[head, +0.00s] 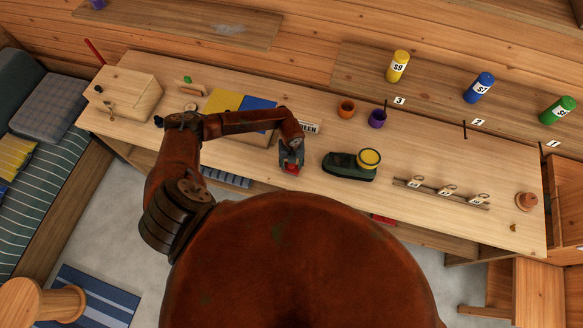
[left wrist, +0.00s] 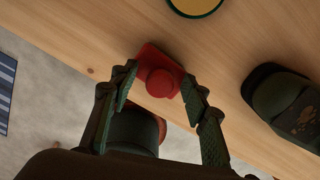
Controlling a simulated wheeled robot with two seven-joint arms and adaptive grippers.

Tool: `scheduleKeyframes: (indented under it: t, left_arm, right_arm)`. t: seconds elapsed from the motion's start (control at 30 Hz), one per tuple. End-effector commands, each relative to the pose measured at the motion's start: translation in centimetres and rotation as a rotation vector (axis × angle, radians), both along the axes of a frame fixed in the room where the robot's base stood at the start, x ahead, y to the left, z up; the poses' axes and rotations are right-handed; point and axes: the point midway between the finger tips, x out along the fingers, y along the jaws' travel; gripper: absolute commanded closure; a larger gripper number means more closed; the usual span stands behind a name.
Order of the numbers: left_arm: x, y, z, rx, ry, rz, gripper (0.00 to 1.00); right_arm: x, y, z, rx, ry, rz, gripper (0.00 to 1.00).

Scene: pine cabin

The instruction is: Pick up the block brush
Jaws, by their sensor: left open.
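The block brush (left wrist: 160,75) appears to be the red block with a round knob on top, at the table's front edge in the left wrist view. It also shows in the head view (head: 291,170), partly covered by my gripper. My left gripper (left wrist: 159,80) is open, with one finger on each side of the red knob; I cannot tell whether either finger touches it. In the head view the left gripper (head: 291,163) points down over the table's front part. My right gripper is not in view.
A dark green shoe-like object (head: 345,168) stands just right of the gripper, with a yellow-topped tin (head: 369,158) by it. Orange (head: 346,109) and purple (head: 377,118) cups are behind. A rail with tagged pieces (head: 440,193) lies on the table (head: 400,160) farther right.

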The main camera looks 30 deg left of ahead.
Motion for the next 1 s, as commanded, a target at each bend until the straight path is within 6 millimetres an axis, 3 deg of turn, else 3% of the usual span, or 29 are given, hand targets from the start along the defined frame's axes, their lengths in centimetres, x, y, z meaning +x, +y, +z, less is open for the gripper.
scheduleKeyframes:
  t: [0.13, 0.73, 1.0]
  left_arm:
    - [-0.02, -0.01, -0.02, 0.0, 0.0, 0.0, 0.57]
    - [-0.01, -0.03, 0.03, -0.001, 0.001, 0.0, 0.99]
    - [0.02, -0.03, 0.05, -0.001, -0.001, 0.0, 1.0]
  right_arm:
    - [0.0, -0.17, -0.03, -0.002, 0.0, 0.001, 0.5]
    - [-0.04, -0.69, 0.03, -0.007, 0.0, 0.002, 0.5]
    - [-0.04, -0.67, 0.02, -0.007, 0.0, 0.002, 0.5]
